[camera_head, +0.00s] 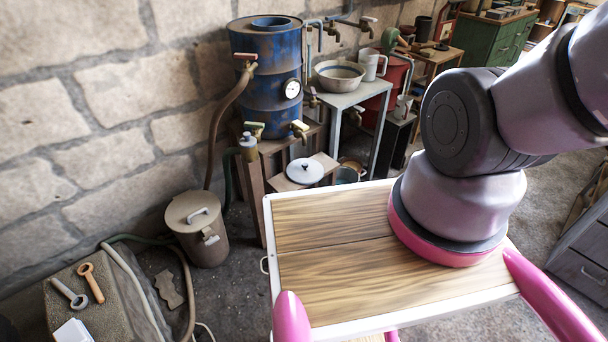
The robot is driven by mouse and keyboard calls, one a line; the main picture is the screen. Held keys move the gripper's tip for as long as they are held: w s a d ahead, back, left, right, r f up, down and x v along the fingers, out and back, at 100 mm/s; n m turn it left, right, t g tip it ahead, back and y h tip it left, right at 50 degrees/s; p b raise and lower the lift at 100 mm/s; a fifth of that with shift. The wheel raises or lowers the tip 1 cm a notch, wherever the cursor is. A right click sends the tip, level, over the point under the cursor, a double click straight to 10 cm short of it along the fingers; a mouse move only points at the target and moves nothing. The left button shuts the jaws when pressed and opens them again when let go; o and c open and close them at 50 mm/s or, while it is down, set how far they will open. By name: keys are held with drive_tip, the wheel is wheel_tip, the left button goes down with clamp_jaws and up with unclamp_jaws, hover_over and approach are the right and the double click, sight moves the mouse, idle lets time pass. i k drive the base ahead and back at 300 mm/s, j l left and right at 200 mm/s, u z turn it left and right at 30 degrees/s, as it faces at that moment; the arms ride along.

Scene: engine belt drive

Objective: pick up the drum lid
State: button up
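A round pale grey lid (305,171) with a dark knob lies flat on a low wooden stand in front of the blue drum (272,75). The drum stands upright on a wooden support, with a gauge and several taps on it. A smaller blue round piece (271,23) sits on the drum's top. I cannot tell for sure which of these is the drum lid. My gripper is out of view; only upper links of my arm show at the right, away from the drum and the grey lid.
A lidded bin (197,232) stands on the floor left of the wooden top. A small table (345,98) holds a metal bowl (339,75) and a white jug (372,64). Hoses run along the wall and floor.

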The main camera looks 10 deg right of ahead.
sight(305, 172)
drive_tip(key=i+l+z, duration=0.2)
drive_tip(key=l, duration=0.2)
drive_tip(key=i+l+z, duration=0.25)
drive_tip(key=l, duration=0.2)
drive_tip(key=i+l+z, duration=0.2)
drive_tip(key=l, duration=0.15)
drive_tip(key=k, duration=0.05)
